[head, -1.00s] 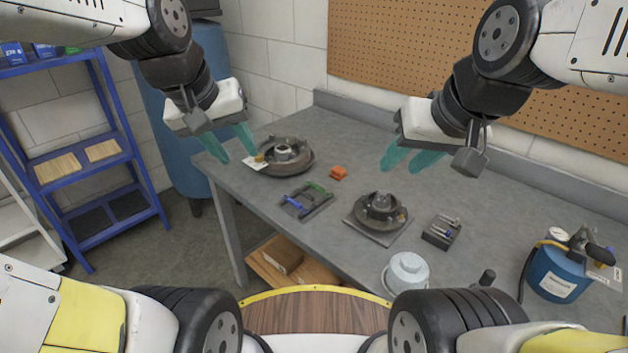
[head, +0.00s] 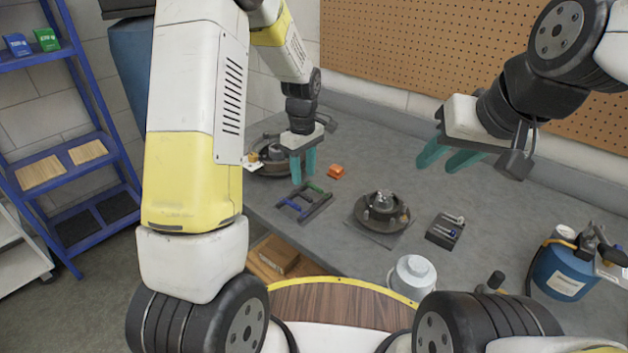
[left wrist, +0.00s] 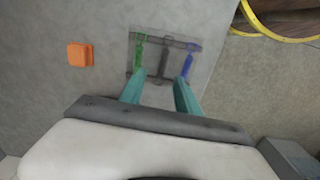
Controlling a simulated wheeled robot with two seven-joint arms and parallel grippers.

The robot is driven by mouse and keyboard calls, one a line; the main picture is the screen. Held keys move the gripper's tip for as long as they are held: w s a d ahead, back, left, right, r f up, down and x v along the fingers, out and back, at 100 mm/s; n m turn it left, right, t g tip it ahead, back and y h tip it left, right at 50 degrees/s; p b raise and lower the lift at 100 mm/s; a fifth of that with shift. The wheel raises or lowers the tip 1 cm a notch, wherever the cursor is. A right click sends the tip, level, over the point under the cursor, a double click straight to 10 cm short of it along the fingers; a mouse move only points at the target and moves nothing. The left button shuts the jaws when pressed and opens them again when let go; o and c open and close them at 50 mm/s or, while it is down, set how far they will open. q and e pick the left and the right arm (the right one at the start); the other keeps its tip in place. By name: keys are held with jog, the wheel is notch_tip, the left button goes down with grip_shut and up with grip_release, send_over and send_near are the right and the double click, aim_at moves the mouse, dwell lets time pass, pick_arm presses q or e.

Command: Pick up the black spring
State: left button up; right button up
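A small dark rack (head: 322,209) lies flat on the grey workbench, also seen in the left wrist view (left wrist: 190,41). It holds a green spring (left wrist: 138,53), a black spring (left wrist: 164,61) in the middle and a blue spring (left wrist: 187,65). My left gripper (head: 304,180) is open and empty, pointing down just behind the rack. In the left wrist view its fingertips (left wrist: 158,88) stand either side of the black spring's line, apart from it. My right gripper (head: 441,165) is open and empty above the right part of the bench.
An orange block (head: 336,172) lies right of my left gripper. A brake hub (head: 383,210) on a plate, a dark bolt holder (head: 445,230), a white canister (head: 411,277) and a blue tank (head: 562,272) stand to the right. Another hub (head: 268,165) is partly hidden behind my left arm.

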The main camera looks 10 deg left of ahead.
aim_at(305, 197)
pick_arm(q)
jog(key=f, duration=0.6)
jog(key=shift+s+f, duration=0.15)
jog(key=shift+s, duration=0.1)
jog(key=shift+c, duration=0.5)
grip_shut()
